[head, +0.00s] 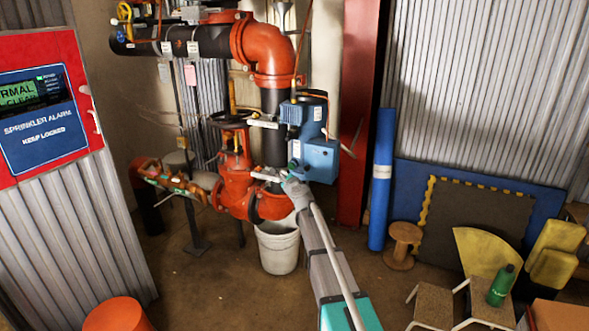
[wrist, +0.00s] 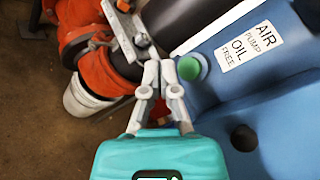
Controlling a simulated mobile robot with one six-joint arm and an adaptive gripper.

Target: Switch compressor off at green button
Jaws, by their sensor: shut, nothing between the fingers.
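The compressor (head: 318,158) is a blue unit mounted beside the vertical black pipe in the head view. Its blue casing (wrist: 265,95) fills the right of the wrist view and carries a white label (wrist: 250,46) reading "AIR PUMP OIL FREE". The round green button (wrist: 189,68) sits on the casing, left of the label. My gripper (wrist: 160,68) is shut and empty. Its fingertips are just left of the button in the wrist view; I cannot tell whether they touch it. In the head view my gripper (head: 293,187) is at the compressor's lower left, and the button is not clear there.
Orange valve and pipework (head: 236,165) stand left of the compressor, with a white bucket (head: 278,247) below. Metal brackets (wrist: 128,30) lie close to my fingers. A red column (head: 357,110) and blue cylinder (head: 382,180) stand to the right.

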